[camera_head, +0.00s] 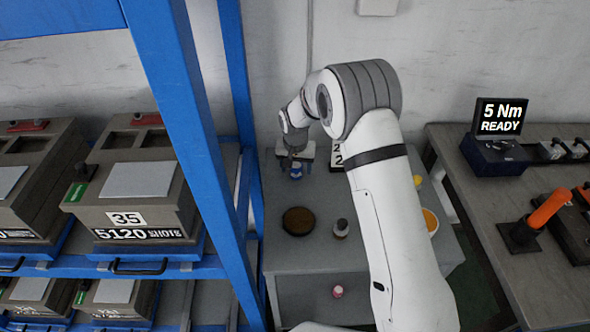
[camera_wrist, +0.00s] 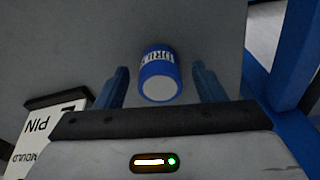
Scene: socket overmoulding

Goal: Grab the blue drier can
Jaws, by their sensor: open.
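The blue drier can (camera_wrist: 158,72) shows in the wrist view, blue with a white lettered band and a pale round end. It lies between the two blue fingers of my gripper (camera_wrist: 160,85), with a gap visible on each side. My gripper is open. In the head view the can (camera_head: 296,170) is a small blue and white shape on the grey cabinet top, just below my gripper (camera_head: 297,158). My wrist partly hides the area around it there.
A dark brown round dish (camera_head: 298,221), a small bottle (camera_head: 341,228) and an orange dish (camera_head: 430,221) are on the grey cabinet top. A blue rack post (camera_head: 240,100) rises close on the left.

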